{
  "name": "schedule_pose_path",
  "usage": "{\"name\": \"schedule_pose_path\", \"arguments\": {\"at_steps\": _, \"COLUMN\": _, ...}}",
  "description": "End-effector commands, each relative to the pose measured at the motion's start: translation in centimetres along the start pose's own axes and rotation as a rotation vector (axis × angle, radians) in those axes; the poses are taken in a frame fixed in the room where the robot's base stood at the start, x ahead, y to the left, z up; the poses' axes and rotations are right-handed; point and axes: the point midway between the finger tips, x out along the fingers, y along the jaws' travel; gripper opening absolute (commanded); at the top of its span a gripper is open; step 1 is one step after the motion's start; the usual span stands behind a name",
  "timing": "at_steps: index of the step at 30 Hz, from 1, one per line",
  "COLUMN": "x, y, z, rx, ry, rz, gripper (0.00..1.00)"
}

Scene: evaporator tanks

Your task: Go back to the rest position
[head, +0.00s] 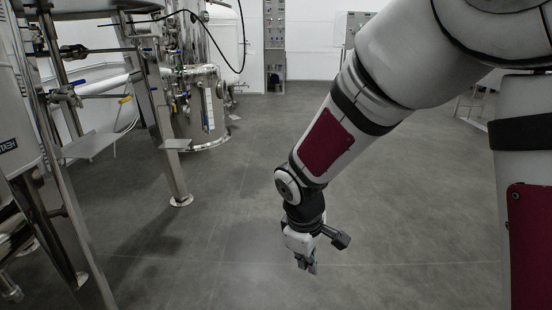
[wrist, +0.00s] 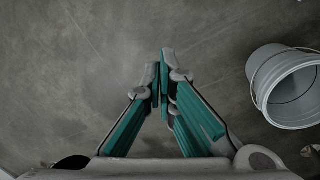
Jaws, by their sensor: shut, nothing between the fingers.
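My gripper (head: 307,262) hangs at the end of my arm over the open floor in the head view, pointing down. In the wrist view my gripper (wrist: 163,75) shows two fingers with teal pads, their tips together and nothing between them. My arm reaches down from the upper right of the head view, bent at the elbow. The fingers touch nothing that I can see.
Steel tanks (head: 203,105) and a metal frame leg (head: 168,155) stand at the left.

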Motion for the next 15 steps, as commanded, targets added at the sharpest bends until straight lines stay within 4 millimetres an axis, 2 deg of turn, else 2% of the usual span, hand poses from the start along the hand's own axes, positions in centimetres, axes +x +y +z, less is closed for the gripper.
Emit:
{"name": "schedule_pose_path", "arguments": {"at_steps": 1, "x": -2.0, "y": 0.4, "z": 1.7, "rx": 0.061, "ry": -0.003, "rz": 0.007, "gripper": 0.00}}
{"name": "schedule_pose_path", "arguments": {"at_steps": 7, "x": -8.1, "y": 0.0, "z": 8.6, "rx": 0.299, "ry": -0.034, "rz": -0.001, "gripper": 0.00}}
{"name": "schedule_pose_path", "arguments": {"at_steps": 11, "x": -11.3, "y": -1.5, "z": 13.0, "rx": 0.450, "ry": -0.049, "rz": -0.017, "gripper": 0.00}}
{"name": "schedule_pose_path", "arguments": {"at_steps": 15, "x": -14.1, "y": -4.1, "z": 17.4, "rx": 0.607, "ry": -0.056, "rz": -0.044, "gripper": 0.00}}
